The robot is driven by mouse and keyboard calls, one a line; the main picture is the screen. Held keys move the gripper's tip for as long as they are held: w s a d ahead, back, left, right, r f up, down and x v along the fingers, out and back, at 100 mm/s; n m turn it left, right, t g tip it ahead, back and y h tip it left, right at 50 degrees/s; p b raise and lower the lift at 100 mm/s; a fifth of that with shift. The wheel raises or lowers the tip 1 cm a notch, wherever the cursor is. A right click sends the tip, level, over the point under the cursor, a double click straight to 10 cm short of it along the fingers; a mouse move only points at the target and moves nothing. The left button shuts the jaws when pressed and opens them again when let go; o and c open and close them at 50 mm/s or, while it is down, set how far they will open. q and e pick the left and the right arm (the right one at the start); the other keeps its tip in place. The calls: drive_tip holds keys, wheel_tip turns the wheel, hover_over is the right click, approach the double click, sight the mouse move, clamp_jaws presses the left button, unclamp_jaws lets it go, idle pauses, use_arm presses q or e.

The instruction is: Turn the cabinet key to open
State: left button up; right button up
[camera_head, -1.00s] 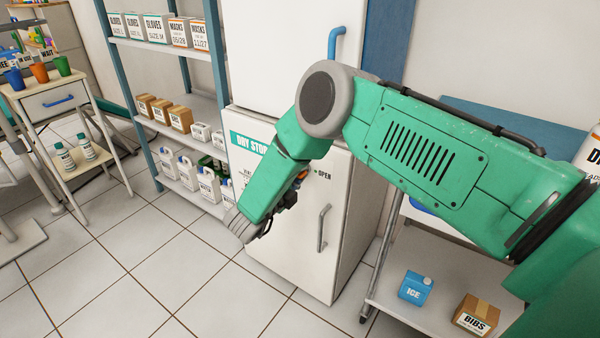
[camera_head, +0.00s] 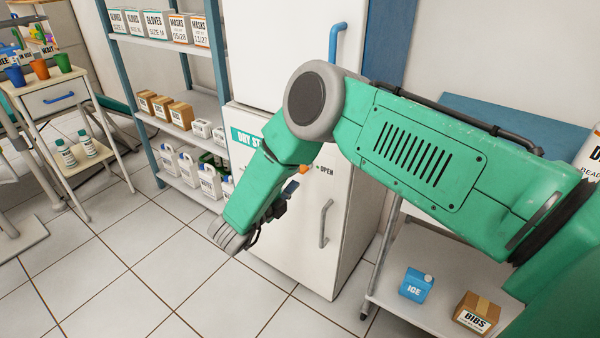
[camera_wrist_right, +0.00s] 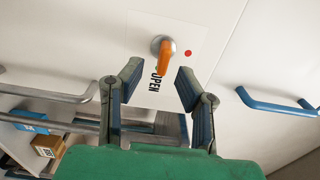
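The orange cabinet key (camera_head: 303,169) is set in the white cabinet door (camera_head: 300,225), and the printed word OPEN is to its right. In the right wrist view the key (camera_wrist_right: 163,56) juts from a round grey lock, beside OPEN and a red dot. From this angle I cannot tell how far it is turned. My right gripper (camera_wrist_right: 158,76) is open, its two fingers on either side of the key's line, with no clear contact. In the head view the right gripper (camera_head: 278,207) is dark and partly hidden behind my green forearm. My left gripper is not in view.
The door has a grey vertical handle (camera_head: 325,223) below the lock; a blue handle (camera_head: 336,42) is on the upper door. A shelf rack (camera_head: 190,100) stands left. A low shelf with an ice pack (camera_head: 416,285) and a bibs box (camera_head: 477,314) is at right. Floor in front is clear.

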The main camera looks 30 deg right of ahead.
drive_tip(key=v, duration=0.7)
drive_tip(key=shift+a, duration=0.25)
